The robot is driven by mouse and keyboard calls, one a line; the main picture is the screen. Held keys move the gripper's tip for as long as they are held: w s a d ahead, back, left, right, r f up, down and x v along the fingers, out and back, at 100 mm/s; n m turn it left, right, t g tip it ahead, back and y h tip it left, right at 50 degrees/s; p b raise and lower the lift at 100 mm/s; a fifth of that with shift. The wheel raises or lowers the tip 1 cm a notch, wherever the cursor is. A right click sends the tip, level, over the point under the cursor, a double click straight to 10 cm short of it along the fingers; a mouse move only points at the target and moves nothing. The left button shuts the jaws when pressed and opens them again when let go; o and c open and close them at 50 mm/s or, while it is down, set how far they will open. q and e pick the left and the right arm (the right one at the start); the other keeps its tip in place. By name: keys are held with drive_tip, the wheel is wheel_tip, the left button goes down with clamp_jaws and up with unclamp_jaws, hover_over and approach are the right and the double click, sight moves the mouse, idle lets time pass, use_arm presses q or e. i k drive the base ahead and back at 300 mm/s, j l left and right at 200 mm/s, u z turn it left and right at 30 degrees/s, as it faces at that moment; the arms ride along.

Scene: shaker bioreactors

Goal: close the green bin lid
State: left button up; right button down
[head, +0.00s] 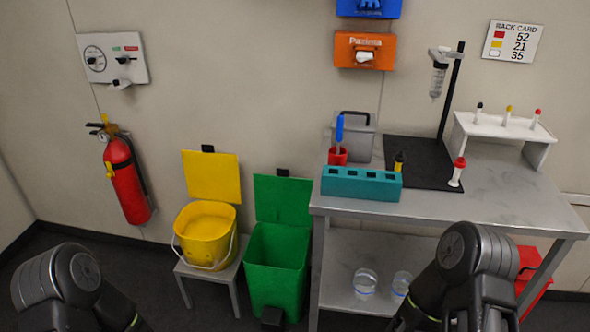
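The green bin (275,268) stands on the floor between a small grey stool and the metal table. Its green lid (283,199) is open, standing upright against the wall behind the bin's mouth. A dark tab sits at the lid's top edge, and a dark pedal (271,317) shows at the bin's foot. Parts of my two arms show at the bottom left and bottom right. Both of my grippers are out of the picture, and nothing of mine touches the bin or its lid.
A yellow bin (203,238) with its yellow lid (211,176) raised sits on the stool (212,273), left of the green bin. The metal table (440,208) stands close on the right, holding a teal rack (361,184). A fire extinguisher (127,180) hangs on the wall.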

sight(281, 198)
drive_tip(key=i+j, duration=0.35)
drive_tip(key=i+j+u, duration=0.1)
drive_tip(key=i+j, duration=0.25)
drive_tip(key=i, duration=0.25)
drive_tip(key=i+j, duration=0.3)
drive_tip(key=i, duration=0.15)
drive_tip(key=i+j, duration=0.3)
drive_tip(key=i, duration=0.2)
drive_tip(key=u, duration=0.05)
